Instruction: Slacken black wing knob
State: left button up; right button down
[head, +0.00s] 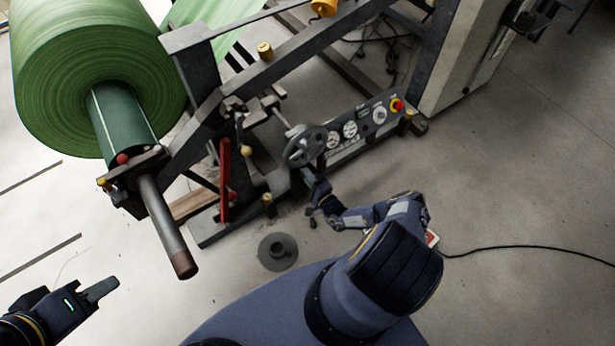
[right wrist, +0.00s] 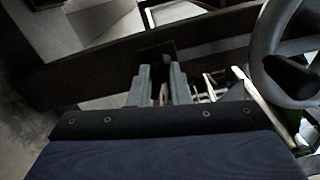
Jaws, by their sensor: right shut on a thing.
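My right gripper (head: 309,177) reaches to the machine frame just below the grey handwheel (head: 305,146). In the right wrist view its two grey fingers (right wrist: 160,83) are close together against a dark frame bar, with a narrow dark piece between them. This is likely the black wing knob, but the fingers hide most of it and its wings cannot be made out. In the head view the knob cannot be told apart from the gripper. My left gripper (head: 100,290) is low at the left, away from the machine; its fingers are seen edge-on, so its opening is unclear.
The handwheel rim (right wrist: 262,52) is close on the right in the wrist view. A control panel with gauges (head: 350,129) lies right of the wheel. A large green roll (head: 60,60) on a shaft stands at left. A dark round base (head: 278,252) sits on the floor.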

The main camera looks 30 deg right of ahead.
jog(key=c, duration=1.3)
grip_release()
jog(key=shift+c, duration=0.2)
jog(key=s+p, duration=0.1)
jog(key=s, duration=0.7)
jog(key=shift+d+p, duration=0.25)
jog(key=shift+p, duration=0.1)
